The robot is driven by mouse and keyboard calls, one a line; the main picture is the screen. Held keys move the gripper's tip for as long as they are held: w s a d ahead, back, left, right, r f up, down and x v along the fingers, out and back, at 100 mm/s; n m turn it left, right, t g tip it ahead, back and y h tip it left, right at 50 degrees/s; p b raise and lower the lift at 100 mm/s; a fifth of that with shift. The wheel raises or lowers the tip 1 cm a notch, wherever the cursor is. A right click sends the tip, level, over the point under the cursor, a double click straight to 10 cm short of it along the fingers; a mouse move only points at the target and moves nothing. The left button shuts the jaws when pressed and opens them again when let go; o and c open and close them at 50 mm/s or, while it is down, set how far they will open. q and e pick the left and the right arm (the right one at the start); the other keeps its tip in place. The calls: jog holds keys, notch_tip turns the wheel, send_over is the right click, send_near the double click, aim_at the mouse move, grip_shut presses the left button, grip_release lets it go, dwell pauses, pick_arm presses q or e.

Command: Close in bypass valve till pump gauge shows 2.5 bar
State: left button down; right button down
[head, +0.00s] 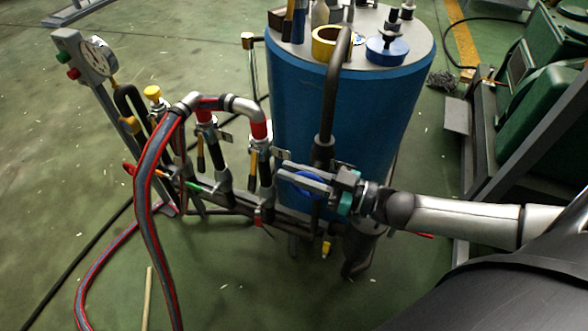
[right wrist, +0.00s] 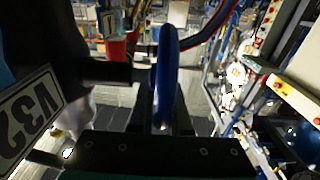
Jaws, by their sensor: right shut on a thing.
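My right gripper (head: 292,176) reaches in from the right and is shut on a blue handwheel (head: 306,186), in front of the blue tank. In the right wrist view the handwheel (right wrist: 168,72) stands edge-on between the fingers, on a dark stem. My left gripper is not in view.
A blue tank (head: 310,105) stands behind the handwheel. Pipes with several valves and a grey-red hose (head: 150,190) lie left of my gripper. Green machinery (head: 545,120) stands at the right. Green floor is open at the upper left.

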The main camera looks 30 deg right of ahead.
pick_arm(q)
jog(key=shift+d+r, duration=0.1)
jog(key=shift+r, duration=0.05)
pick_arm(e)
jog(key=c, duration=0.9)
grip_release()
jog(key=shift+s+d, duration=0.15)
jog(key=shift+s, duration=0.05)
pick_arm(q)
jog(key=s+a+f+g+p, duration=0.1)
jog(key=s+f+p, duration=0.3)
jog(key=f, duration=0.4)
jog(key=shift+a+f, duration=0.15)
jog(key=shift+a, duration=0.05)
pick_arm(e)
jog(key=v, duration=1.4)
jog(key=shift+s+d+f, duration=0.1)
jog(key=shift+s+d, duration=0.15)
jog(key=shift+d, duration=0.05)
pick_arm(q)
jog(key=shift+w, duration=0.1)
